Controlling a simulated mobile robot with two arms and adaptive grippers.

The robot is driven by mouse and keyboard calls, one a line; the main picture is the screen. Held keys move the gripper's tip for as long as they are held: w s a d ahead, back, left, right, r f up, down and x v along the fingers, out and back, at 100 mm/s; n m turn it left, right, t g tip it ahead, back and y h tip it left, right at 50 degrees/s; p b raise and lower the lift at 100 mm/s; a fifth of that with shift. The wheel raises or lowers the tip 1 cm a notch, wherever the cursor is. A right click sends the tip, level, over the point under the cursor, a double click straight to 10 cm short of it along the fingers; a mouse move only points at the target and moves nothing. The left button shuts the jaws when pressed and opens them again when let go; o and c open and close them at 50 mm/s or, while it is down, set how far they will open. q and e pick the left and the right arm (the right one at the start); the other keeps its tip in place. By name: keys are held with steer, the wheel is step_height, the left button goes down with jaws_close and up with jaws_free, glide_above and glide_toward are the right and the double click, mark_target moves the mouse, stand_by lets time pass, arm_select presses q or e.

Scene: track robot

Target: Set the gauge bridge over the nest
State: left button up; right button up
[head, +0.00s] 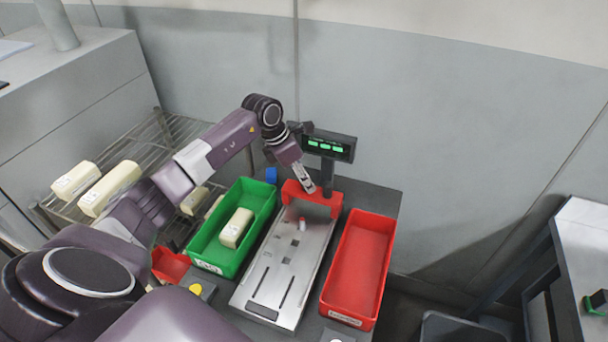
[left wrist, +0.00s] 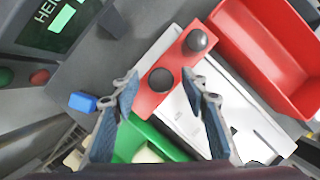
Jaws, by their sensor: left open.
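The red gauge bridge (head: 322,199) stands across the far end of a metal plate (head: 262,284). It also shows in the left wrist view (left wrist: 179,60), with two dark round knobs on top. My left gripper (head: 309,188) is just above the bridge's left part. In the left wrist view its open fingers (left wrist: 162,84) lie on either side of one knob; I cannot tell whether they touch the bridge. A small pale part (head: 303,224) sits on the plate in front of the bridge. Which plate feature is the nest is not clear.
A green bin (head: 204,262) holding a pale block stands left of the plate. An empty red bin (head: 359,270) stands right. A display with green digits (head: 328,145) rises behind the bridge. A wire rack with pale blocks is at the left.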

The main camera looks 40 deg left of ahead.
arm_select(q)
steer(key=shift+s, duration=0.1)
steer(key=shift+c, duration=0.3)
jaws_close()
arm_select(e)
steer(key=shift+w+a, duration=0.15)
steer(key=shift+w, duration=0.2)
